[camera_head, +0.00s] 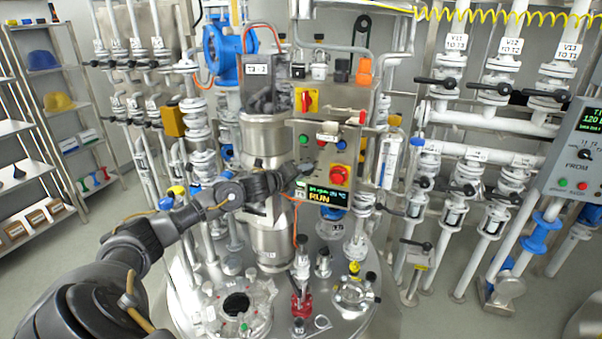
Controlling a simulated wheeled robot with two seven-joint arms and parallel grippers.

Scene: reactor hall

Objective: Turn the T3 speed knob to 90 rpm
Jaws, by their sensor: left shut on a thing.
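The control panel (350,150) is mounted on the vessel's drive unit in the middle of the head view. It carries a red knob on yellow (340,174), small coloured buttons, and a dark display (325,197) reading RUN; its upper line is too small to read. My left gripper (303,171) reaches in from the left to the panel's lower left part, just above the display. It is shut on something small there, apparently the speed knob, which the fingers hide. The knob's setting cannot be read. My right gripper is out of view.
A red-on-yellow switch (306,100) sits above the panel. The steel vessel lid (205,290) with ports and fittings lies below my arm. Valved white pipes (480,120) stand at right, beside another grey panel (575,165) showing 120. Shelves (45,130) stand at left.

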